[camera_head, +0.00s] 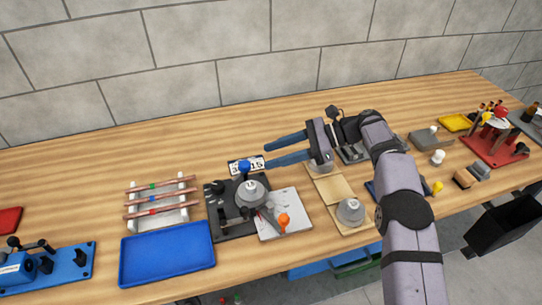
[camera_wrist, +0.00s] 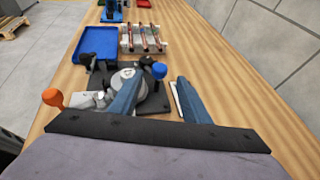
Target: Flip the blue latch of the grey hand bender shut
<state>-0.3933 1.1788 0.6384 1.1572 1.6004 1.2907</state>
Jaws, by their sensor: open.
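The grey hand bender sits on a dark base plate (camera_head: 232,222), with a round grey die (camera_head: 252,194) in its middle. Its latch ends in a blue ball knob (camera_head: 244,167) at the back of the die; the knob also shows in the wrist view (camera_wrist: 159,70). The bender's handle ends in an orange knob (camera_head: 283,219) at the front right. My gripper (camera_head: 267,153) is open and empty, to the right of the blue knob and apart from it. In the wrist view the blue knob appears between the two blue fingers, beyond their tips. The latch arm is partly hidden.
A white rack (camera_head: 160,220) with copper tubes and a blue tray (camera_head: 168,252) stand to the left. A number card (camera_head: 258,163) lies behind the bender. A wooden board with grey round parts (camera_head: 351,212) is to the right. Bare table lies behind the rack.

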